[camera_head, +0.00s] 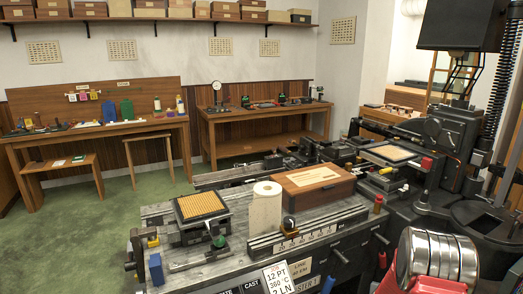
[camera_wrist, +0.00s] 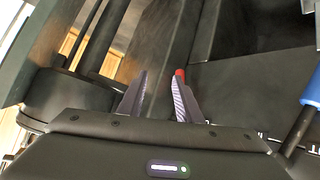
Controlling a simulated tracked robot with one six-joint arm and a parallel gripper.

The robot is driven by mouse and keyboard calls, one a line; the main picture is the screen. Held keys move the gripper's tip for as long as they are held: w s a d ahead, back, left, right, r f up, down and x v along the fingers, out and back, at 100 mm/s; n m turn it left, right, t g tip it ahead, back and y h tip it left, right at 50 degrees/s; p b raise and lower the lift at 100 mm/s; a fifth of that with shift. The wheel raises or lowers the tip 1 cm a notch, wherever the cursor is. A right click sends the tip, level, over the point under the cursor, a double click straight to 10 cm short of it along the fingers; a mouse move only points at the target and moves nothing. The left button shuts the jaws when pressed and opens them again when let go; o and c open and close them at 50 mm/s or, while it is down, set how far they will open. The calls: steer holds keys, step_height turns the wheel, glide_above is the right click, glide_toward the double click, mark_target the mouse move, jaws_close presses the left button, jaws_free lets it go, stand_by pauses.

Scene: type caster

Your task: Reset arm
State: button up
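My gripper (camera_wrist: 160,78) shows in the wrist view with its two ribbed fingers apart and nothing between them. Dark machine parts lie beyond the fingertips. A small red tip (camera_wrist: 180,73) shows at the right finger's end; I cannot tell whether they touch. My gripper is not clearly seen in the head view. The type caster (camera_head: 440,150) is the large black machine at the right of the head view.
A grey bench (camera_head: 160,215) holds a tan grid plate (camera_head: 201,205), a white paper roll (camera_head: 265,207) and a wooden box (camera_head: 312,188). A blue cylinder (camera_wrist: 311,88) is at the wrist view's right edge. Green floor (camera_head: 80,240) is clear at left.

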steer(key=s+a+f+g+y, duration=0.2)
steer(key=s+a+f+y, duration=0.1)
steer(key=s+a+f, duration=0.25)
steer(key=s+a+r+g+y, duration=0.1)
steer(key=s+a, duration=0.1)
steer(key=a, duration=0.1)
steer(key=s+a+r+y, duration=0.1)
steer(key=s+a+r, duration=0.1)
steer(key=a, duration=0.1)
steer(key=s+a+r+n, duration=0.1)
steer(key=s+a+r, duration=0.6)
steer(key=s+r, duration=0.3)
steer(key=s+a+r+n+y, duration=0.1)
steer(key=s+a+r+n, duration=0.1)
steer(key=s+a+r, duration=0.5)
steer(key=s+a+r+n+y, duration=0.1)
steer(key=s+a+r+n, duration=0.1)
steer(key=s+a+r, duration=0.6)
steer(key=v, duration=1.2)
steer(key=shift+r, duration=0.35)
steer(key=shift+w, duration=0.15)
stand_by(0.6)
